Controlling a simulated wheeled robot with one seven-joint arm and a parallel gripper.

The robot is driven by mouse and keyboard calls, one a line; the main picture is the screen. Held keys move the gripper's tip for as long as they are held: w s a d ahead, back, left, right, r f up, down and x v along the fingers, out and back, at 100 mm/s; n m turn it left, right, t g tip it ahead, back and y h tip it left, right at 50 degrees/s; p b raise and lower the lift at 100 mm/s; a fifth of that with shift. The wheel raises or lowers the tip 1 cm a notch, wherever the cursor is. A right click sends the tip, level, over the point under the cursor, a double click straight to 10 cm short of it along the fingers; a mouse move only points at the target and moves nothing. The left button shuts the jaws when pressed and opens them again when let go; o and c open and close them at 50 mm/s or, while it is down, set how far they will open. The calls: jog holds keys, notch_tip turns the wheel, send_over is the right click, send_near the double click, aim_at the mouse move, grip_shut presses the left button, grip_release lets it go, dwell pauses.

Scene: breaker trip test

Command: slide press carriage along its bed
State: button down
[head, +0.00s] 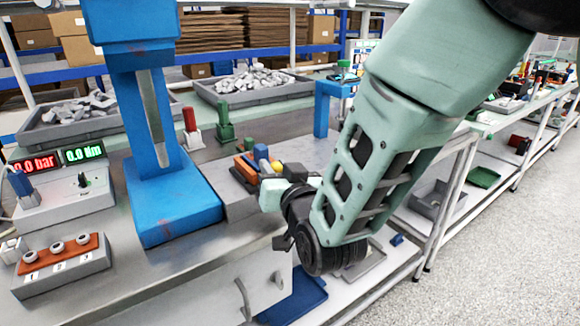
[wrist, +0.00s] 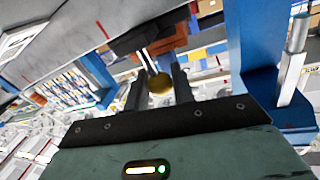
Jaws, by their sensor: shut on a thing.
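The press carriage (head: 246,168) shows in the head view as a small block with orange, dark and blue parts, right of the blue press frame (head: 172,205). A yellow knob (head: 277,166) is at its right end. In the wrist view the round yellow-gold knob (wrist: 160,84) sits between the two dark fingers of my gripper (wrist: 159,90), which is shut on it. An orange and dark part (wrist: 165,46) lies beyond it. The grey bed (head: 238,204) runs beside the press base. In the head view, my wrist hides the fingertips and part of the bed.
Red (head: 191,128) and green (head: 225,122) handles stand behind the carriage. Displays (head: 58,160) read 0.0 bar and apparently 0.0 mm. A three-button panel (head: 60,262) is front left. Bins of grey pieces (head: 256,84) stand behind. A blue post (wrist: 252,50) is close on the right in the wrist view.

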jog(key=s+a+b, duration=0.1)
jog(key=s+a, duration=0.9)
jog(key=a, duration=0.5)
jog(key=shift+s+a, duration=0.15)
jog(key=shift+s, duration=0.1)
jog(key=shift+a, duration=0.1)
jog(key=c, duration=1.2)
grip_release()
jog(key=shift+s, duration=0.1)
jog(key=shift+c, duration=0.2)
